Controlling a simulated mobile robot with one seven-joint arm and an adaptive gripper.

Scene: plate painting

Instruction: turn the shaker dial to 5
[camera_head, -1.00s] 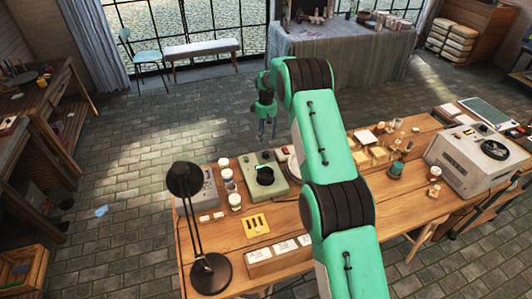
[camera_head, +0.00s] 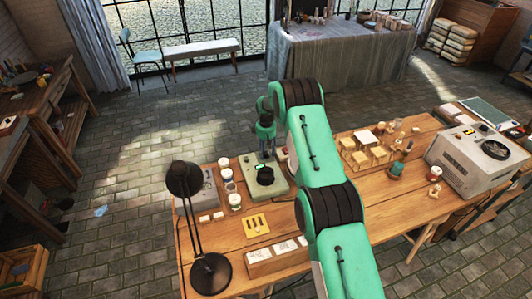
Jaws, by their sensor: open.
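The shaker (camera_head: 248,180) is a grey-green box on the wooden bench, left of my arm. It has a round black platform (camera_head: 265,175) on top and a small lit green display (camera_head: 261,166) behind that. Its dial is too small to make out, and the display's figures cannot be read. My gripper (camera_head: 267,153) is open and points down over the back edge of the shaker, close behind the display. I cannot tell whether the fingertips touch the shaker.
A black desk lamp (camera_head: 182,180) stands front left. White jars (camera_head: 235,201) stand left of the shaker, with a yellow slotted plate (camera_head: 257,223) in front. Small wooden stands (camera_head: 365,152) and a large grey-white machine (camera_head: 478,155) are to the right. My arm covers the bench's middle.

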